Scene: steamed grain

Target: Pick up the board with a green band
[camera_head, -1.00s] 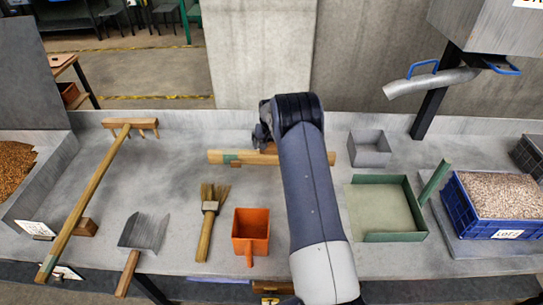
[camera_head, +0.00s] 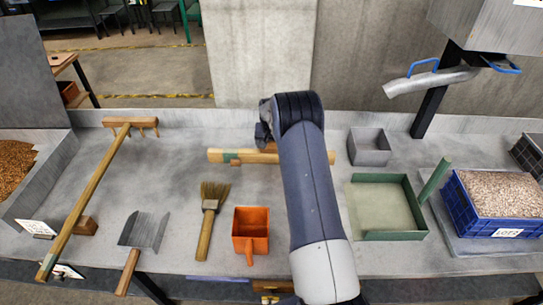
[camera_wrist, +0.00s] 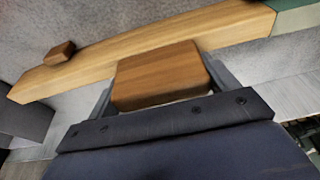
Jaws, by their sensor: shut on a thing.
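The board with a green band (camera_head: 245,156) is a long pale wooden plank on the grey table, toward the back. Its green band shows near its left end in the head view and at the upper right in the wrist view (camera_wrist: 297,18). A wooden block forms its handle (camera_wrist: 160,76), and my gripper (camera_wrist: 160,92) is shut on this block, one finger on each side. In the head view my arm covers the middle of the board and hides the fingers. I cannot tell whether the board touches the table.
A rake (camera_head: 90,195), a dustpan (camera_head: 146,232), a brush (camera_head: 209,215) and an orange scoop (camera_head: 250,232) lie in front and left. A grey box (camera_head: 369,148), a green tray (camera_head: 388,236) and a blue crate of grain (camera_head: 462,212) stand right.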

